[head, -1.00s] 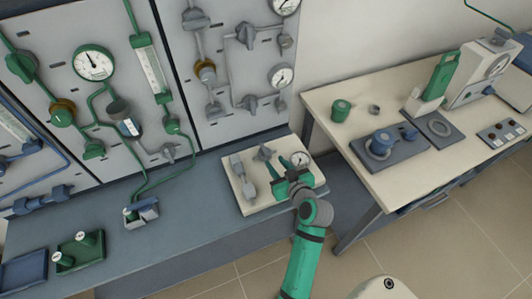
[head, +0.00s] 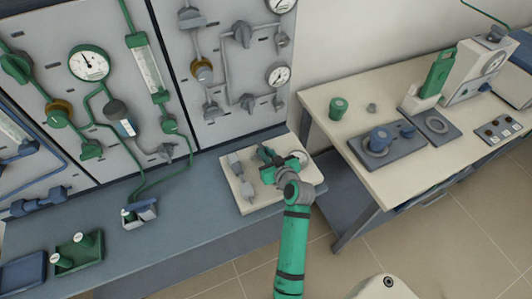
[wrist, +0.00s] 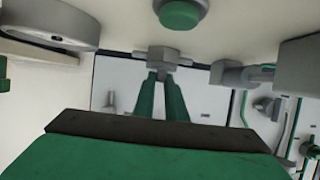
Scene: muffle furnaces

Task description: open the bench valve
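The bench valve is a small grey fitting with a dark handle (head: 264,152) on a cream board (head: 252,205) lying on the blue-grey bench. My gripper (head: 268,160) is over the board at this handle and hides part of it. In the wrist view my two green fingers (wrist: 163,76) point away from the camera with a narrow gap between them. Their tips are at a grey block (wrist: 163,56), which looks like the valve's handle. I cannot tell whether they press on it. A green round cap (wrist: 180,13) shows above.
Grey fittings (head: 235,163) stand left on the board and a gauge (head: 300,157) stands right, close to my gripper. The wall panel (head: 225,125) with pipes rises behind. A cream table (head: 345,150) stands at the right.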

